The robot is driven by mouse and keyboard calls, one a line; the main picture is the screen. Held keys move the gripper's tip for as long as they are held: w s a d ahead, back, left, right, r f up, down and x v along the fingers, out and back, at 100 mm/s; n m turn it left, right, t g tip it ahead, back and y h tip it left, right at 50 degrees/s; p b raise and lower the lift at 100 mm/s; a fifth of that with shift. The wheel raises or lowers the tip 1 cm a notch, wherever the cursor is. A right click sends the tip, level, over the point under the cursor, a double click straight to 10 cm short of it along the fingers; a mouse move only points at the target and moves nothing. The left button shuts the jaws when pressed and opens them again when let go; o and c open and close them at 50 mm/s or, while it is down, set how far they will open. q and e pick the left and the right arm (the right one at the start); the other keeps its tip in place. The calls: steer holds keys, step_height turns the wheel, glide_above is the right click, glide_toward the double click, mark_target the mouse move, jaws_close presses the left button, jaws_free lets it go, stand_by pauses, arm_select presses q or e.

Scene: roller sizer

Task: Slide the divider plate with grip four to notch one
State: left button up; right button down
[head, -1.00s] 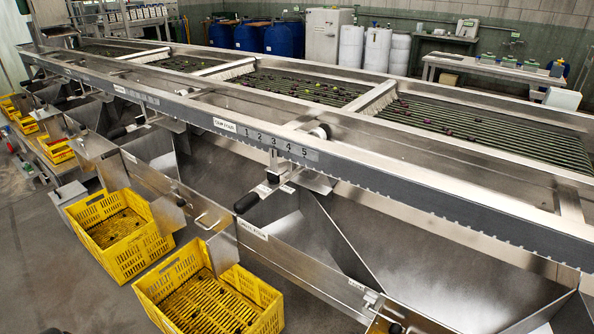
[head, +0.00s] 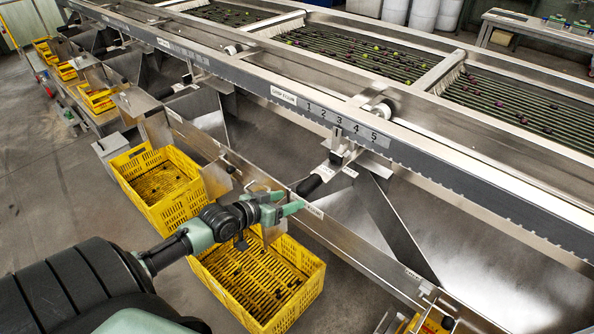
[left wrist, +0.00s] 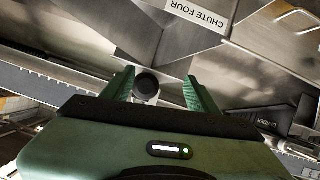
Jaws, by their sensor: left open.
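The black grip (head: 309,186) sticks out from a carriage (head: 340,150) on the toothed rail, below the strip numbered 1 to 5 (head: 340,121) beside the GRIP FOUR label. The carriage is near the middle numbers; its exact notch is unclear. The steel divider plate (head: 392,222) slants down behind the grip. My left gripper (head: 290,202) is open, just left of and below the grip. In the left wrist view, the grip's round end (left wrist: 147,86) shows between the green fingers (left wrist: 158,78), nearer the left one; contact cannot be told. My right gripper is not in view.
Yellow crates (head: 160,185) stand on the floor along the chutes, one (head: 262,275) under my left gripper. The chute walls with the CHUTE FOUR label (left wrist: 209,14) are close to the gripper. The toothed rail (head: 455,180) runs above the chutes.

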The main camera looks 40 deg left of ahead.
mark_target(309, 185)
arm_select(q)
steer(key=r, duration=0.2)
steer(key=w+r, duration=0.1)
steer(key=shift+d+r+h, duration=0.25)
steer(key=shift+r+h, duration=0.05)
steer(key=shift+r, duration=0.05)
steer(key=shift+w+d, duration=0.2)
steer(key=shift+w, duration=0.1)
steer(key=x, duration=0.5)
steer(key=shift+w+f, duration=0.15)
steer(key=shift+w, duration=0.25)
steer(key=shift+w+d+f, duration=0.2)
steer(key=shift+w, duration=0.35)
steer(key=shift+c, duration=0.9)
steer(key=c, duration=1)
jaws_close()
